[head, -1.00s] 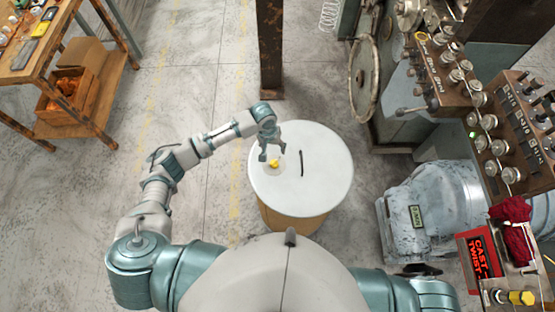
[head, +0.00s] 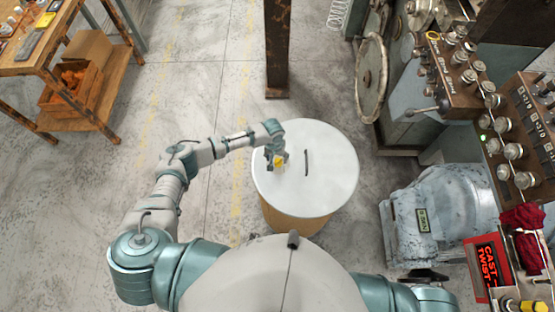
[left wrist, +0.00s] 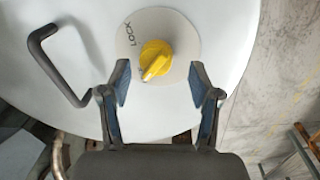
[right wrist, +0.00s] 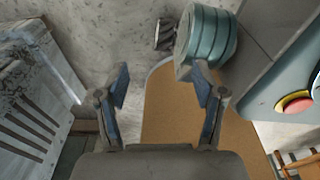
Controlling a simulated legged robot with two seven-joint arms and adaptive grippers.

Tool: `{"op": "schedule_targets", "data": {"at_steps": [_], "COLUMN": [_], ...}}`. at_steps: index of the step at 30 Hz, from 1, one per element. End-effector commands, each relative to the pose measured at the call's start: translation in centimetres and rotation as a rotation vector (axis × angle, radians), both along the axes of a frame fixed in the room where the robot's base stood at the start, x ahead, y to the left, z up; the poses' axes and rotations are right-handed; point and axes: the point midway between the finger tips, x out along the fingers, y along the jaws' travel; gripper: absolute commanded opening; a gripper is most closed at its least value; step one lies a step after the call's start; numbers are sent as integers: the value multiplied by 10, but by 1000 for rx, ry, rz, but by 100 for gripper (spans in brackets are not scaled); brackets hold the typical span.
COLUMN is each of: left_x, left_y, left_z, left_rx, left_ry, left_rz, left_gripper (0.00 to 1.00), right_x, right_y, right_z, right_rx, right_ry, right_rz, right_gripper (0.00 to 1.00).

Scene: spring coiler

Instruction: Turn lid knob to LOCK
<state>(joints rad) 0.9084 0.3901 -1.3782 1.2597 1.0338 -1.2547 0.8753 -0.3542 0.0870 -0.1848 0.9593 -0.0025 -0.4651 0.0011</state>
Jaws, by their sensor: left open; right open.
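The yellow lid knob (left wrist: 155,58) sits on a round plate (left wrist: 180,32) on the white drum lid (head: 325,180). The word LOCK is printed on the plate, up and left of the knob in the left wrist view. The knob's pointed end faces down-left there, away from the word. My left gripper (left wrist: 157,85) is open, its fingers on either side of the knob's near end, with gaps between. In the head view it hangs over the knob (head: 279,160). My right gripper (right wrist: 161,90) is open and empty, beside the drum's tan side (right wrist: 175,125).
A dark bar handle (head: 306,162) stands on the lid beside the knob. A rusty post (head: 278,50) rises behind the drum. Machinery with control panels (head: 470,75) fills the right. A workbench (head: 75,60) stands at the left. The floor between is clear.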

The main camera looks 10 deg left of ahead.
Motion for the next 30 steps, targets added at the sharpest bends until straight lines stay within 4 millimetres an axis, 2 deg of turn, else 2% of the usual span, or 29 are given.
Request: {"op": "schedule_targets", "data": {"at_steps": [1,5,14,17,21,22,30], "left_x": [0,0,0,0,0,0,0], "left_y": [-1,-2,-2,-2,-2,-2,-2], "left_z": [-7,-17,-19,-19,-19,-19,-19], "left_rx": [-1,0,-1,-1,-2,-2,0], "left_ry": [0,-1,-2,-2,-1,-1,0], "left_rz": [0,-1,0,0,0,0,-16], "left_gripper": [63,63,63,43,8,3,3], "right_x": [3,9,11,11,11,11,11], "right_y": [0,1,1,1,1,1,1], "right_z": [0,3,4,4,3,3,5], "right_rx": [0,1,1,1,0,-1,1], "right_ry": [-2,-5,-3,-2,-2,-1,-6], "right_rz": [0,-1,-1,-1,-1,-1,-1], "right_gripper": [69,69,69,69,69,69,69]}}
